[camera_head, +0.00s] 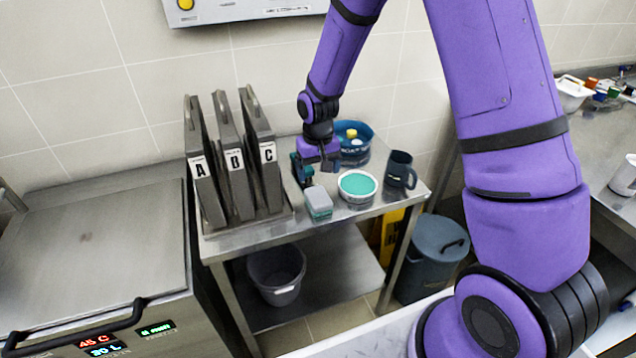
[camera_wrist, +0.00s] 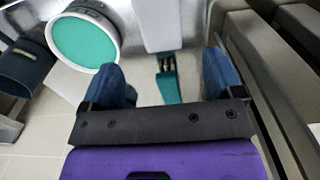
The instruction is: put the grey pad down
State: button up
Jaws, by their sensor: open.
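The grey pad (camera_head: 318,196) is a small pale grey block with a teal lower part, lying on the steel table (camera_head: 345,214) between the lettered boards and the bowl of green stuff. In the wrist view a pale grey piece (camera_wrist: 160,24), which looks like the pad, lies beyond my fingertips. My gripper (camera_head: 318,170) is open just behind the pad and low over the table. In the wrist view its two blue fingers (camera_wrist: 165,78) stand apart with nothing gripped. A teal piece (camera_wrist: 168,87) shows in the gap between them; I cannot tell what it is.
Boards marked A, D and C (camera_head: 235,165) stand upright left of the pad. A white bowl (camera_head: 357,186) with green contents, a dark mug (camera_head: 400,170) and a blue tub (camera_head: 352,142) stand to the right. Bare table lies at its front edge. A grey bucket (camera_head: 277,275) sits below.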

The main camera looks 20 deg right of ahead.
jog(key=s+d+r+t, duration=0.15)
jog(key=s+r, duration=0.35)
jog(key=r, duration=0.6)
jog(key=s+d+r+t, duration=0.1)
jog(key=s+d+r, duration=0.3)
jog(key=r, duration=0.7)
jog(key=s+r+t, duration=0.1)
jog(key=s+r, duration=0.2)
jog(key=s, duration=0.3)
jog(key=s+d+r, duration=0.1)
jog(key=s+r, duration=0.2)
jog(key=s, duration=0.4)
jog(key=s+r+t, duration=0.1)
jog(key=s+r, duration=0.3)
jog(key=s, duration=0.3)
jog(key=shift+s+d+t, duration=0.2)
jog(key=shift+t, duration=0.15)
jog(key=shift+o, duration=0.5)
jog(key=shift+r, duration=0.1)
jog(key=shift+w, duration=0.1)
